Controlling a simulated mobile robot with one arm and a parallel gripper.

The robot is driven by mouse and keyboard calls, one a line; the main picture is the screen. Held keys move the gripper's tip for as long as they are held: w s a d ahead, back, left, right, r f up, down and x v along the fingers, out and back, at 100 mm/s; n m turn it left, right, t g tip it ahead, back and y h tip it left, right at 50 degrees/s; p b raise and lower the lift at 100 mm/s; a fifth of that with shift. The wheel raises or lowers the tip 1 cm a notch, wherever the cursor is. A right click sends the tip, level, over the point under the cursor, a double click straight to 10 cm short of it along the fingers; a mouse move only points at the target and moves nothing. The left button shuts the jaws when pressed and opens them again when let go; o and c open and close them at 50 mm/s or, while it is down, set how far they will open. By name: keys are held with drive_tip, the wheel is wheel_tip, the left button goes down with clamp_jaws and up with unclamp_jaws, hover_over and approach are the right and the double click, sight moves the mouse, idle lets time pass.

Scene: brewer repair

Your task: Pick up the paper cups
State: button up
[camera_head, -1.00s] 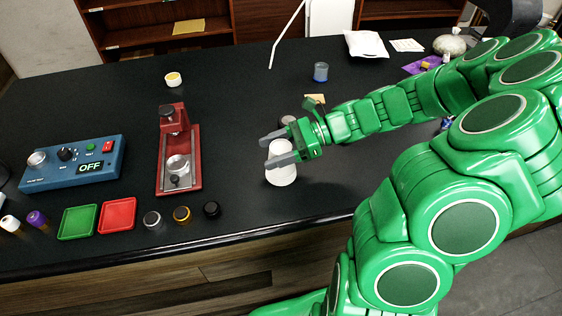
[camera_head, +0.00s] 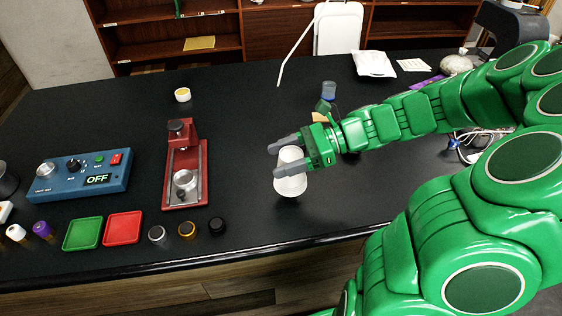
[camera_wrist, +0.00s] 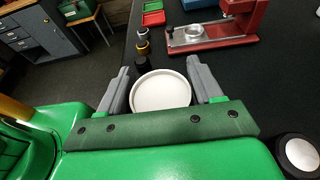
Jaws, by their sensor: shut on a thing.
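The white paper cups (camera_head: 290,183) look like one stack in the head view, right of the red press; how many there are I cannot tell. My gripper (camera_head: 280,156) is shut on them, with one grey finger on each side near the top. In the wrist view, a round white cup face (camera_wrist: 160,91) sits between the two fingers (camera_wrist: 158,88). Whether the cups touch the table or hang just above it is unclear.
A red press (camera_head: 186,165) stands left of the cups. A blue control box (camera_head: 80,174) reads OFF. Green (camera_head: 83,233) and red (camera_head: 123,227) trays and small round parts (camera_head: 187,230) line the front edge.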

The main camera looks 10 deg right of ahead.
drive_tip(key=s+r, duration=0.2)
drive_tip(key=r, duration=0.1)
drive_tip(key=shift+s+d+r, duration=0.15)
drive_tip(key=shift+s+r, duration=0.05)
drive_tip(key=shift+s, duration=0.2)
drive_tip(key=s+d+r, duration=0.1)
drive_tip(key=s+r, duration=0.3)
drive_tip(key=s, duration=0.5)
